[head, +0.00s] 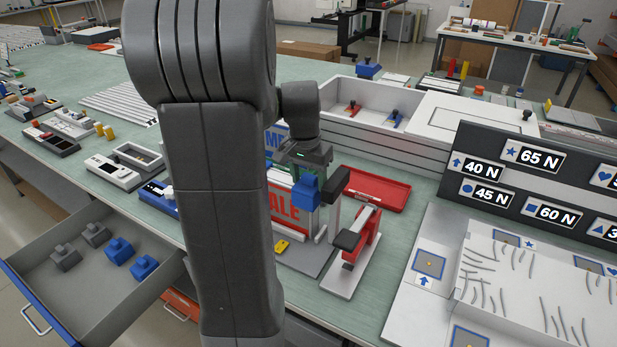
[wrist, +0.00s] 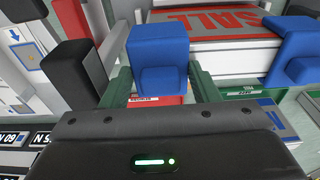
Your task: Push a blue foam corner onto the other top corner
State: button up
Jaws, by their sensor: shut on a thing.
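My gripper (head: 308,165) is above the bench, at the right side of the lightbox frame with a red-lettered SALE panel (head: 283,205). In the wrist view its green fingers (wrist: 157,92) are shut on a blue foam corner (wrist: 158,50). The held foam corner also shows in the head view (head: 305,190). Another blue foam corner (wrist: 297,48) is at the right in the wrist view, beside the SALE panel (wrist: 215,22). My arm hides much of the frame in the head view. I cannot tell whether the held corner touches the frame.
A red stand (head: 368,232) with black blocks (head: 347,240) stands close right of the frame. A red tray (head: 372,188) lies behind it. An open drawer (head: 85,300) at left holds blue and grey knobbed pieces. A white box (head: 375,130) is behind.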

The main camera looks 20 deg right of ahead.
jog(key=o, duration=1)
jog(key=shift+a, duration=0.1)
jog(key=shift+o, duration=0.2)
notch_tip(320, 180, up, 14)
jog(key=s+a, duration=0.1)
jog(key=shift+a+f, duration=0.15)
jog(key=f, duration=0.6)
jog(key=d+f, duration=0.1)
jog(key=f, duration=0.2)
jog(key=shift+w+f, duration=0.3)
jog(key=shift+w, duration=0.05)
